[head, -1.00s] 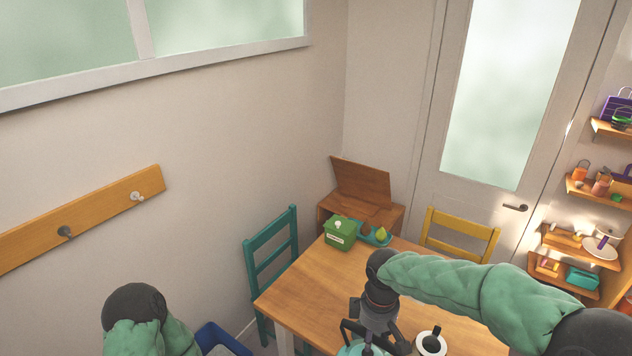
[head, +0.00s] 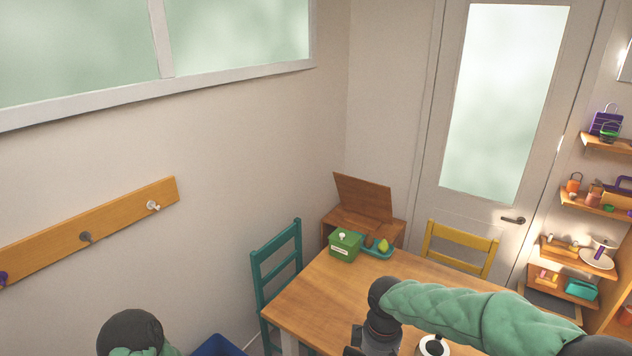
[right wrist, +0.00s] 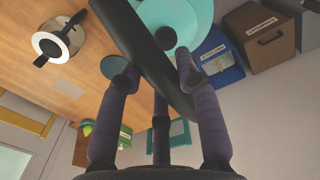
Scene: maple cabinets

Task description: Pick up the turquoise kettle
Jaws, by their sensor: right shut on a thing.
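The turquoise kettle (right wrist: 178,22) shows at the top of the right wrist view, partly cut off by the frame. Its dark handle (right wrist: 140,48) runs across between the two fingers of my right gripper (right wrist: 158,68). The gripper is shut on this handle. In the head view only the upper part of my right gripper shows at the bottom edge, and the kettle is out of frame there. Whether the kettle touches the table cannot be told. My left gripper is out of view.
The wooden table (head: 330,285) holds a white pot with a black handle (head: 433,347) near the kettle and a green box (head: 345,244) at the back. A teal chair (head: 277,275) and a yellow chair (head: 461,250) stand by it. A blue bin (right wrist: 215,62) is beside the table.

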